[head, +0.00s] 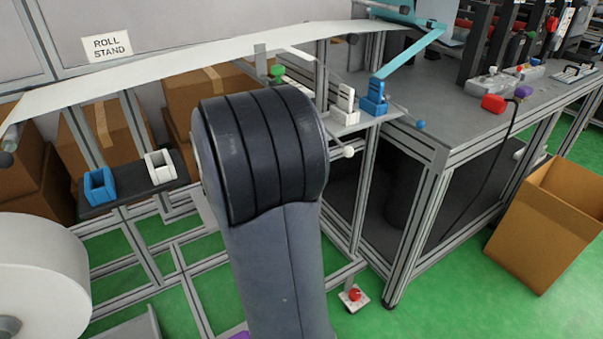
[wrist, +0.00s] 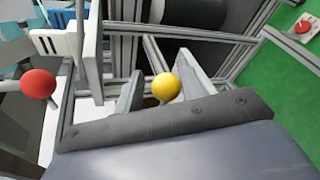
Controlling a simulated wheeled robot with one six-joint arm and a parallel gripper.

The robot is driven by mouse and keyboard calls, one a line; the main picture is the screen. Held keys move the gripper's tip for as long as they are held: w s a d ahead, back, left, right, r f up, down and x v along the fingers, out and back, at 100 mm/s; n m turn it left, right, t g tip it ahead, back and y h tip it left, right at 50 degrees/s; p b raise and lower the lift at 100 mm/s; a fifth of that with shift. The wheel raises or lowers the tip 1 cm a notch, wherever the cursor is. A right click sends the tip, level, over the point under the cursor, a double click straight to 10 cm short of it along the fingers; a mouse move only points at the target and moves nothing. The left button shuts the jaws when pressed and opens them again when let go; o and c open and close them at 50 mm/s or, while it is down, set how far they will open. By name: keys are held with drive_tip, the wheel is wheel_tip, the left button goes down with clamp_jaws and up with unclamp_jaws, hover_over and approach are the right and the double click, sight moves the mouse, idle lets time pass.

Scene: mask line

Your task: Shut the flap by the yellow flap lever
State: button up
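The yellow flap lever's round yellow knob (wrist: 166,87) shows in the wrist view between the two fingers of my gripper (wrist: 160,66). The fingers are apart, with a gap at the left of the knob. The knob appears close to the right finger, and I cannot tell whether they touch. The lever's stem is mostly hidden, and I cannot make out which part is the flap. In the head view my arm covers the yellow lever and my gripper.
A red knob (wrist: 38,84) and an upright grey plate (wrist: 91,50) are left of my gripper in the wrist view. In the head view, the grey-topped bench (head: 450,95) stands right of my arm, a cardboard box (head: 545,225) beside it. A white roll (head: 40,280) is at left.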

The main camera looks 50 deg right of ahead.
drive_tip(key=shift+w, duration=0.1)
drive_tip(key=shift+a+r, duration=0.15)
drive_tip(key=shift+a, duration=0.1)
drive_tip(key=s+p+v, duration=0.1)
drive_tip(key=v, duration=0.9)
drive_tip(key=shift+w+p, duration=0.3)
drive_tip(key=shift+w, duration=0.2)
drive_tip(key=shift+a, duration=0.15)
